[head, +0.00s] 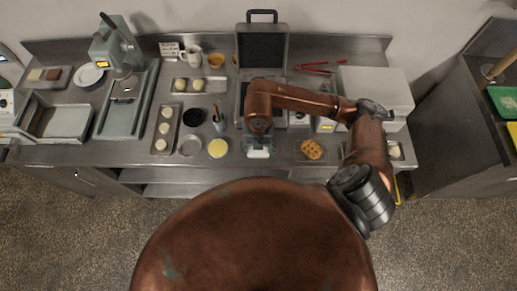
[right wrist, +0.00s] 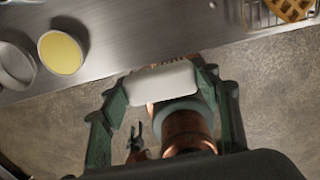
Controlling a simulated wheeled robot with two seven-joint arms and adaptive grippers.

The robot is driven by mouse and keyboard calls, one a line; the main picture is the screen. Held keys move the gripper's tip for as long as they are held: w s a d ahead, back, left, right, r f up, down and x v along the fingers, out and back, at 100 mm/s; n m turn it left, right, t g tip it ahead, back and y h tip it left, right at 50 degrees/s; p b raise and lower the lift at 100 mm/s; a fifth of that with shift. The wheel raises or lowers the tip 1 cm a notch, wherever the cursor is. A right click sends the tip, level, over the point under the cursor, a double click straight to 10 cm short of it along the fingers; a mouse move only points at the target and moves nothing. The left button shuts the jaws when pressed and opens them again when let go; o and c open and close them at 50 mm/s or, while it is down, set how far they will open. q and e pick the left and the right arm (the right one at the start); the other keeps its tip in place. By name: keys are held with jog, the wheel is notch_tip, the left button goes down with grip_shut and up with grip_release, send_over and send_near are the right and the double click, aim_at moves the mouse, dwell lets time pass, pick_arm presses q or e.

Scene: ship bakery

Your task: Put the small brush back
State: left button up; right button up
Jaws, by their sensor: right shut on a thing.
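My right gripper (head: 257,148) is at the counter's front edge in the head view, below the dark open case. In the right wrist view its green fingers (right wrist: 165,88) are closed on the two ends of a pale, smooth, rounded block (right wrist: 162,82). I cannot tell whether this block is part of the small brush; no bristles show. A blue-grey cup (head: 219,123) with thin dark handles upright in it stands left of the gripper. A small dark claw shape beside a copper link, low in the right wrist view, may be my left gripper (right wrist: 136,138).
A pan with yellow filling (head: 218,148) and an empty round pan (head: 189,146) sit left of the gripper. A waffle on a rack (head: 297,152) is to the right. The open case (head: 262,48) stands behind. Red tongs (head: 315,67) lie at the back.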

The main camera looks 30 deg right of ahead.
jog(key=w+f, duration=0.1)
jog(key=w+d+f, duration=0.1)
jog(key=f, duration=0.1)
jog(key=w+d+f, duration=0.1)
jog(key=f, duration=0.1)
jog(key=shift+w+f, duration=0.2)
jog(key=shift+w, duration=0.1)
jog(key=shift+w+d+f+p, duration=0.15)
jog(key=shift+f+p, duration=0.35)
jog(key=shift+f, duration=1.15)
jog(key=shift+f, duration=0.15)
jog(key=o, duration=1.1)
notch_tip(320, 180, up, 12)
jog(key=b, duration=0.1)
jog(key=shift+r, duration=0.2)
